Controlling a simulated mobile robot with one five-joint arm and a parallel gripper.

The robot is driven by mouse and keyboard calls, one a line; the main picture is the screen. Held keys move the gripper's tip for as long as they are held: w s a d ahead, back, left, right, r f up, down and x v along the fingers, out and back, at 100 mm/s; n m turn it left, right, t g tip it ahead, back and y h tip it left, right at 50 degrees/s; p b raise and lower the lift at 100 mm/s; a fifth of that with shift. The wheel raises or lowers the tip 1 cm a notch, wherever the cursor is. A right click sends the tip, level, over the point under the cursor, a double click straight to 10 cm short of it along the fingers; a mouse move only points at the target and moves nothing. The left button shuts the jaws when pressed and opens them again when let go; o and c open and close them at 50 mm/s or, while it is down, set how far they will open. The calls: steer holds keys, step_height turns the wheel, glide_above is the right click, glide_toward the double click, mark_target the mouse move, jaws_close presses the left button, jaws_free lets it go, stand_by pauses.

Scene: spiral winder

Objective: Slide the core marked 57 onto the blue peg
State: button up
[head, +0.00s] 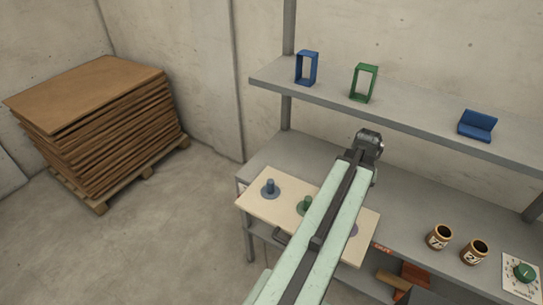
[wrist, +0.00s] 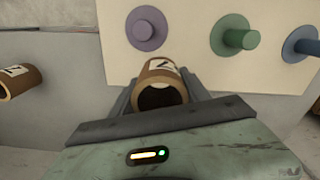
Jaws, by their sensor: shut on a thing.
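My gripper (head: 368,145) is at the end of my raised arm, over the bench. In the wrist view it is shut on a brown core (wrist: 158,76) with a white label; the label is only partly readable, so I cannot confirm 57. The head view does not clearly show this core. The blue peg (head: 269,186) stands upright on a round base at the left of the pale board (head: 254,202). In the wrist view the blue peg (wrist: 305,47) is at the right edge, apart from the held core.
The green peg (wrist: 240,39) and purple peg (wrist: 147,28) share the board. Two labelled cores (head: 438,237) (head: 475,252) stand on the bench at right, near a green dial (head: 524,272). A shelf (head: 420,129) with blue and green frames runs above.

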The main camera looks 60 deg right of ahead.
steer(key=w+a+r+n+p, duration=0.1)
steer(key=w+r+n+p, duration=0.25)
steer(key=w, duration=1.45)
step_height(320, 180, up, 3)
steer(key=n+p, duration=0.2)
glide_above(270, 181)
steer(key=shift+f, duration=0.2)
steer(key=shift+f+b, duration=0.1)
steer(key=shift+b, duration=0.2)
steer(key=shift+f, duration=0.1)
step_height(270, 181, down, 11)
steer(key=b, duration=1.1)
steer(key=o, duration=1.5)
